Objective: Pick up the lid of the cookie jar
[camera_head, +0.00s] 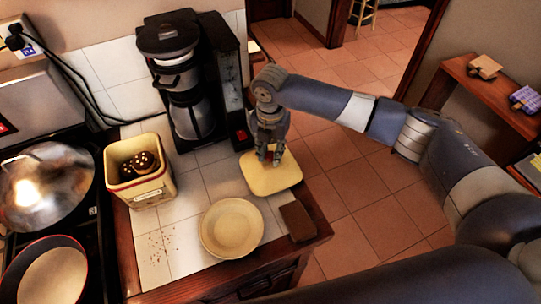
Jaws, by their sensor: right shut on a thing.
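The cookie jar (151,190) is a square cream tin with a red rim. It stands open on the white tiled counter, with dark cookies (139,165) inside. Its lid (272,181) is a pale yellow rounded square to the right of the jar, by the counter's right edge. My right gripper (270,158) is above the lid and shut on its knob, which the fingers mostly hide. I cannot tell whether the lid touches the counter. My left gripper is not in view.
A black coffee maker (190,85) stands behind the jar and lid. A cream plate (232,228) and a brown block (297,221) are in front. A stove with a metal wok lid (45,185) and a pan (45,275) is at the left. Open floor lies right of the counter.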

